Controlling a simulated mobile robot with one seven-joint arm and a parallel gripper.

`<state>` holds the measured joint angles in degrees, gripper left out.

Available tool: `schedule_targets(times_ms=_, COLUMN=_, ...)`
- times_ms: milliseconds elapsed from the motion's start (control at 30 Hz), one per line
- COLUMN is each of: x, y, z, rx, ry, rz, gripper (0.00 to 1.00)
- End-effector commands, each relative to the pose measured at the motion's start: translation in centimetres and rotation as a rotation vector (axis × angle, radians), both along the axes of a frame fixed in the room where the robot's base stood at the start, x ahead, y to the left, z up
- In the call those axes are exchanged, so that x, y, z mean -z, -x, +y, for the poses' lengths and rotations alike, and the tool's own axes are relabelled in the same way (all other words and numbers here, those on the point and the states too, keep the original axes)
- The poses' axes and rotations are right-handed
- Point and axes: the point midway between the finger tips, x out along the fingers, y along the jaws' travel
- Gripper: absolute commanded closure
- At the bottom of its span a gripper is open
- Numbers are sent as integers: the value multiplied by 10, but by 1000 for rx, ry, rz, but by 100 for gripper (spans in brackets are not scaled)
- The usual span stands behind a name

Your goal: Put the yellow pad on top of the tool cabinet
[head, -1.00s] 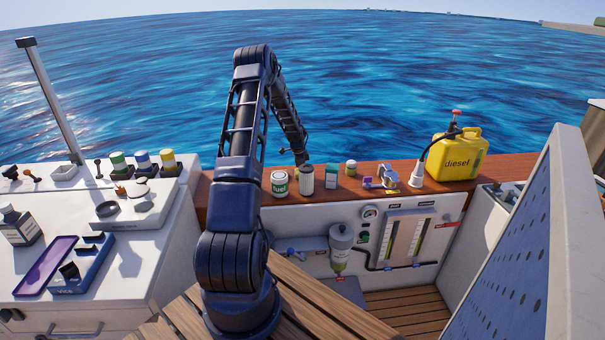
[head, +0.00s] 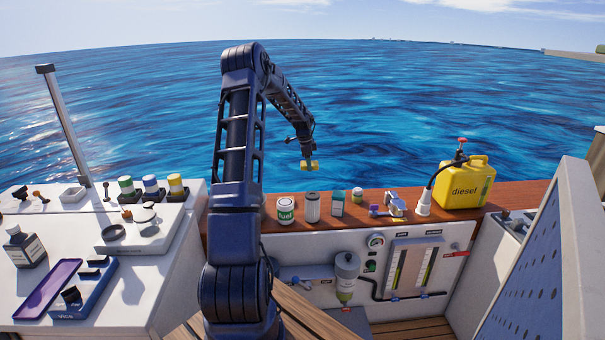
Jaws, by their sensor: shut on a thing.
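My gripper (head: 307,156) hangs above the wooden ledge, over the water in the picture. It is shut on a small yellow thing, which looks like the yellow pad (head: 309,165), and holds it clear of the ledge. The fingers are too small to see in detail.
A purple-lined tray (head: 48,288), a dark bottle (head: 24,247) and several colour-banded jars (head: 151,187) crowd the cabinet top. A post (head: 65,125) rises behind.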

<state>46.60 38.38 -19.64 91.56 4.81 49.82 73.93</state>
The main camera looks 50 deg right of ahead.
Motion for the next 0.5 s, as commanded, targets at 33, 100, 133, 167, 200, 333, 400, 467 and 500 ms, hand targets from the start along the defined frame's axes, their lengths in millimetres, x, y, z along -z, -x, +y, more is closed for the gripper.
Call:
schedule_targets(times_ms=33, x=-3, y=0, z=0, rx=-1, ry=1, rz=-1, gripper=64)
schedule_targets(times_ms=100, x=-6, y=0, z=0, rx=-1, ry=0, rz=0, gripper=64)
schedule_targets(times_ms=133, x=-7, y=0, z=0, rx=-1, ry=0, rz=0, gripper=64)
schedule_targets(times_ms=167, x=-8, y=0, z=0, rx=-1, ry=-1, rz=1, gripper=64)
schedule_targets(times_ms=200, x=-8, y=0, z=0, rx=-1, ry=-1, rz=1, gripper=64)
schedule_targets(times_ms=333, x=-9, y=-2, z=1, rx=-4, ry=0, rz=0, gripper=64)
schedule_targets(times_ms=400, x=-10, y=-8, z=4, rx=-14, ry=-1, rz=0, gripper=64)
schedule_targets(times_ms=467, x=-11, y=-18, z=9, rx=-31, ry=-1, rz=0, gripper=64)
schedule_targets(times_ms=500, x=-12, y=-27, z=14, rx=-49, ry=-1, rz=-1, gripper=64)
